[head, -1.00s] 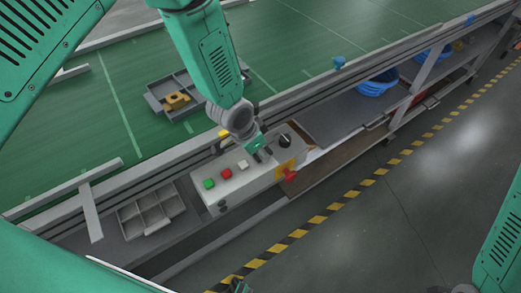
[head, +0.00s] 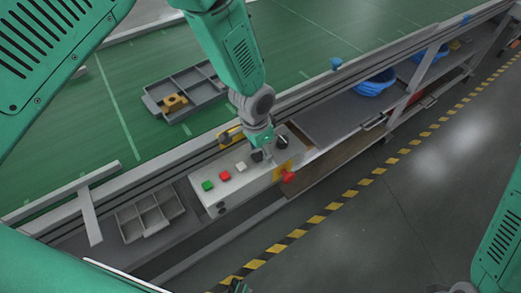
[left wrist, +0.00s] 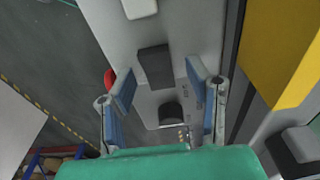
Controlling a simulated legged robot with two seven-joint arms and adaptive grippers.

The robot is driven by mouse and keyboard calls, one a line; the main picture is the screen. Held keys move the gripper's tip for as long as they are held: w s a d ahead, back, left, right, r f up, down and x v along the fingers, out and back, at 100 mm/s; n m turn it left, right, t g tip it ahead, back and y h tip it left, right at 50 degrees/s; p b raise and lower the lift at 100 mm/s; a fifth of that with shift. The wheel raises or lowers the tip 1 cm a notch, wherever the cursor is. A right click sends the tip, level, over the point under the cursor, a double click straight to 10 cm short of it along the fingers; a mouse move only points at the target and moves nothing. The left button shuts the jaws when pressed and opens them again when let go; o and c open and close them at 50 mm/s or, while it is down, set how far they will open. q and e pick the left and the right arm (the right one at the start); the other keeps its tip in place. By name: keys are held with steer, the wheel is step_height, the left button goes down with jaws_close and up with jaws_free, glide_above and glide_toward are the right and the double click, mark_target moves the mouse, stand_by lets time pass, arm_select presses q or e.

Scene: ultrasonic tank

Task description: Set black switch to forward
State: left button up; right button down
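The grey control box (head: 240,178) sits on the near rail of the work line, with a green button (head: 207,185), a red button (head: 225,176), a white button (head: 241,166) and a black knob (head: 282,142). My left gripper (head: 264,150) is over the box, between the white button and the knob. In the left wrist view the black switch (left wrist: 156,66) shows as a dark rectangular block between the open fingers (left wrist: 160,82), with no visible contact. The knob (left wrist: 171,115) also shows there. The gripper partly hides the switch in the head view. My right gripper is not clearly visible.
A grey divided tray (head: 150,215) lies left of the box. Another tray (head: 188,92) with a yellow part (head: 174,102) lies on the green surface. Blue bins (head: 375,83) stand farther right.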

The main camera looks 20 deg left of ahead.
mark_target(257, 156)
arm_select(q)
step_height(257, 156, up, 12)
steer(key=shift+s+a, duration=0.35)
steer(key=shift+s, duration=0.1)
steer(key=shift+f, duration=0.1)
stand_by(0.3)
